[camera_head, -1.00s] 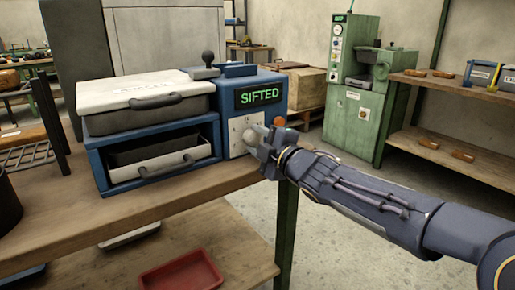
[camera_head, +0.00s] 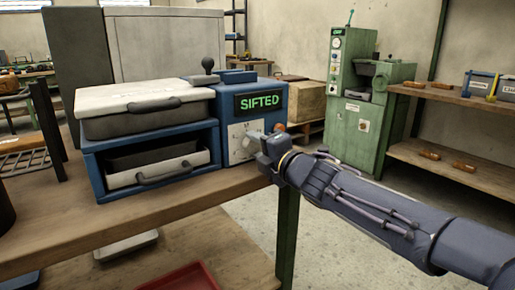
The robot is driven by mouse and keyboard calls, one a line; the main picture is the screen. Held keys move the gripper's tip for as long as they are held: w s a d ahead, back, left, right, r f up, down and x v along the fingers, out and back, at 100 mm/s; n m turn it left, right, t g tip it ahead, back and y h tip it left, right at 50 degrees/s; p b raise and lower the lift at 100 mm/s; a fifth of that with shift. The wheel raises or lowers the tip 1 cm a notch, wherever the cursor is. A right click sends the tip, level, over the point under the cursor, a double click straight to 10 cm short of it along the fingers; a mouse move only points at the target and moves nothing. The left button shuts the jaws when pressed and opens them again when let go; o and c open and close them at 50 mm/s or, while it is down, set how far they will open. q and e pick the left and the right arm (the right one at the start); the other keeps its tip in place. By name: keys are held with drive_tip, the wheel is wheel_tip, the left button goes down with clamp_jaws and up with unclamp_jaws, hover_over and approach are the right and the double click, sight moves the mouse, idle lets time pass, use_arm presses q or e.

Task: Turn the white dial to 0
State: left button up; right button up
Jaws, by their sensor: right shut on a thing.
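The blue sifting machine (camera_head: 222,103) stands on a wooden bench, and its green display (camera_head: 260,101) reads SIFTED. Below the display is a white scale plate (camera_head: 238,149) with dark marks too small to read. The white dial (camera_head: 254,136) sits on this plate, largely hidden by my right gripper. My right gripper (camera_head: 262,147) reaches in from the right and is shut on the dial. Its jaws cover most of the dial, so its pointer setting cannot be read. My left gripper is not in view.
A red-orange knob (camera_head: 279,128) shows just behind my gripper. The bench top (camera_head: 120,225) is clear in front of the machine. A red tray (camera_head: 180,278) lies below. A green machine (camera_head: 355,135) and shelves stand at the back right.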

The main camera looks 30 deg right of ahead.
drive_tip(key=o, duration=1)
drive_tip(key=s+p, duration=0.1)
drive_tip(key=s, duration=0.1)
drive_tip(key=s+p, duration=0.1)
drive_tip(key=s, duration=0.2)
drive_tip(key=s+p, duration=0.1)
drive_tip(key=s, duration=0.1)
drive_tip(key=shift+s+d, duration=0.25)
drive_tip(key=shift+s, duration=0.15)
